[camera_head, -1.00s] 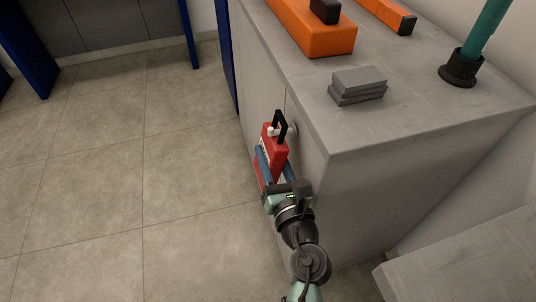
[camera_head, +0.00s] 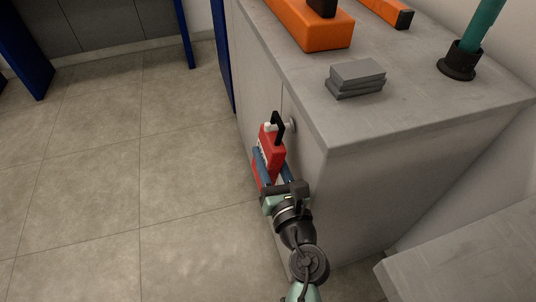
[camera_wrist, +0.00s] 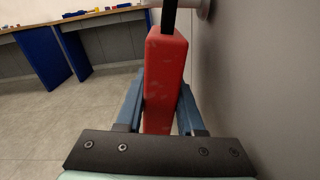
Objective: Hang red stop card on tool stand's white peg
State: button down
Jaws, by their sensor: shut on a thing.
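The red stop card (camera_head: 268,155) is a thick red block with white marks on its left face and a black loop (camera_head: 277,128) on top. My gripper (camera_head: 272,168) is shut on the card, its blue fingers along both sides; the card (camera_wrist: 162,90) also shows upright in the wrist view. The white peg (camera_head: 291,125) sticks out from the grey stand's side (camera_head: 310,165) at the loop's height. White shows on both sides of the loop in both views, so the peg seems to pass through it, partly hidden by the black strap.
The grey top holds an orange block (camera_head: 318,30), a stack of grey plates (camera_head: 356,78) and a teal post in a black base (camera_head: 460,62). The grey side wall is close on the right of my gripper. Open tiled floor (camera_head: 130,190) lies to the left.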

jog(key=shift+f, duration=0.1)
dwell(0.3)
jog(key=shift+c, duration=2.2)
grip_release()
